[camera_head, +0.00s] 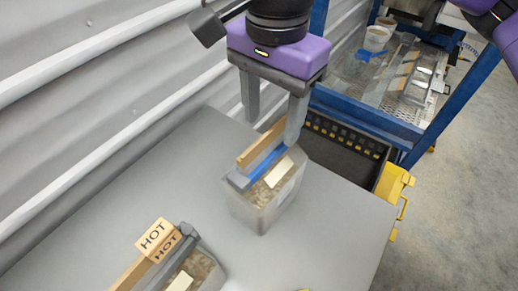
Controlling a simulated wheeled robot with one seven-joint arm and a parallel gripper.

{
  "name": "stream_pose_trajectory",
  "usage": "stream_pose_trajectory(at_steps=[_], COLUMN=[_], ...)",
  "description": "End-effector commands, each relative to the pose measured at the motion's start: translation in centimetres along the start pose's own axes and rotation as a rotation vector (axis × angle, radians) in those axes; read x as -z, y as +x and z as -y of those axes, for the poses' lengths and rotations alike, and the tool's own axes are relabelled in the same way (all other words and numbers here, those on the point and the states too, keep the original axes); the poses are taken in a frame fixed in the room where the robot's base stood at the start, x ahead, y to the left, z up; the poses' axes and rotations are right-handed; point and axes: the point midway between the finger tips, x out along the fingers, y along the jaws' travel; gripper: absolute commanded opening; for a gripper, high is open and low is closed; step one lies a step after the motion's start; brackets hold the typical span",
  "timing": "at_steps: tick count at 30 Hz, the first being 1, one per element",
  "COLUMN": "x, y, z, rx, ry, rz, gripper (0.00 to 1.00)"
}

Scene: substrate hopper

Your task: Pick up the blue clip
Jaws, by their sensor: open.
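The blue clip (268,162) lies along the top of a clear container (264,208) holding brown material, on the grey table. A wooden strip (262,144) runs along the clip's back side. My gripper (272,130) is open, with its two grey fingers pointing down just above and behind the clip. The right fingertip overlaps the clip's far right end in the picture; I cannot tell whether it touches. Nothing is held between the fingers.
A second container (196,272) with a grey clip and wooden blocks marked HOT (155,236) stands at the front left. Behind the table are a black crate (345,150) with yellow latches and a blue-framed rack (365,122). A corrugated wall (90,100) borders the left.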

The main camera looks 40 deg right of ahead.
Motion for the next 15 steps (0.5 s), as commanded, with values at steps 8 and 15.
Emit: stream_pose_trajectory(at_steps=[8,15], x=[-0.1,0.0], y=[2.6,6.0], z=[0.1,0.5], rx=[-0.003,-0.003], ry=[-0.001,-0.001], rz=[0.003,0.003], gripper=[0.56,0.56])
